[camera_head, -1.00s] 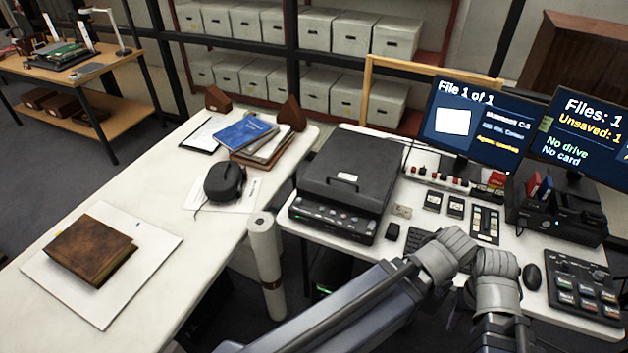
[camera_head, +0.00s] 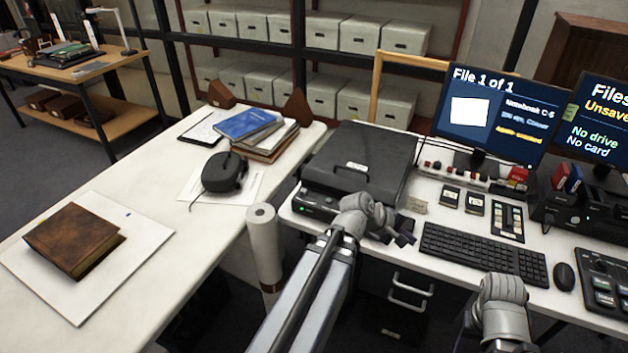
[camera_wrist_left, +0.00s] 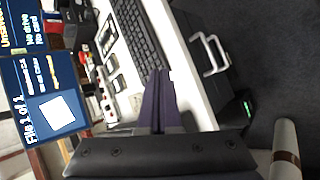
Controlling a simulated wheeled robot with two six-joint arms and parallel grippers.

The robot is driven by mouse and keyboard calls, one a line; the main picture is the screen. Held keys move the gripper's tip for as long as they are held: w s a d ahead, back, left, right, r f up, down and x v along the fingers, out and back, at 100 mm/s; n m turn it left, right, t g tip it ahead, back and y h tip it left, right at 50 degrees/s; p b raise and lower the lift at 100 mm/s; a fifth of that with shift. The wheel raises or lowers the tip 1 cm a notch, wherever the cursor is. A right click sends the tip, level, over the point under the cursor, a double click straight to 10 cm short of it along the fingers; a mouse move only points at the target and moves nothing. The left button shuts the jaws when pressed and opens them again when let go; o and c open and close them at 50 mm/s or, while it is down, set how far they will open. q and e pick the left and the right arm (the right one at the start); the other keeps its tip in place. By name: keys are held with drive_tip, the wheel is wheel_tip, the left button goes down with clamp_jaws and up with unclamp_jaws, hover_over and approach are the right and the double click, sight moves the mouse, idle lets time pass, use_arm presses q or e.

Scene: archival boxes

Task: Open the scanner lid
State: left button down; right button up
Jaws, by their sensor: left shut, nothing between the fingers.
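The black scanner (camera_head: 330,180) stands at the left end of the white desk. Its lid (camera_head: 375,150) is down, with a small pale handle (camera_head: 357,167) on the lid's front. My left gripper (camera_head: 404,234) is in front of the scanner's front right corner and hides part of its control panel. The left wrist view shows its two dark fingers (camera_wrist_left: 160,95) together, with nothing between them, over the desk. My right gripper (camera_head: 502,290) is low at the desk's front edge, right of the left one. Its fingers are hidden.
A keyboard (camera_head: 485,254), mouse (camera_head: 564,276) and small control boxes lie right of the scanner. Two monitors stand behind. A paper roll (camera_head: 264,245) stands left of my left arm. The left table (camera_head: 150,190) holds a brown book (camera_head: 74,240) and a black device (camera_head: 223,172).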

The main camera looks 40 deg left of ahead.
use_arm(q)
drive_tip(key=s+a+n+t+y+b, duration=0.1)
drive_tip(key=a+n+t+y+b, duration=0.45)
drive_tip(key=a+n, duration=0.95)
drive_tip(key=s+a+n+t+y+b, duration=0.3)
drive_tip(key=a+n+b, duration=0.5)
drive_tip(key=a, duration=1.3)
drive_tip(key=shift+n+t+y, duration=0.25)
drive_tip(key=shift+n+t, duration=0.2)
drive_tip(key=shift+n, duration=0.05)
drive_tip(key=x, duration=0.7)
drive_tip(key=f+x, duration=0.1)
drive_tip(key=x, duration=0.2)
drive_tip(key=shift+w+d, duration=0.25)
drive_tip(key=shift+w, duration=0.1)
drive_tip(key=shift+w+a+r+p, duration=0.1)
drive_tip(key=shift+w+r+p, duration=0.2)
drive_tip(key=shift+r+p, duration=0.4)
drive_tip(key=shift+w+d+r+p, duration=0.1)
drive_tip(key=shift+w+r+p, duration=0.15)
drive_tip(key=shift+r+p, duration=0.4)
drive_tip(key=shift+w+a+r+p, duration=0.1)
drive_tip(key=shift+w+r+p, duration=0.2)
drive_tip(key=shift+r+p, duration=0.35)
use_arm(e)
wheel_tip(320, 180, down, 12)
drive_tip(key=shift+r, duration=0.25)
use_arm(q)
drive_tip(key=shift+f, duration=0.2)
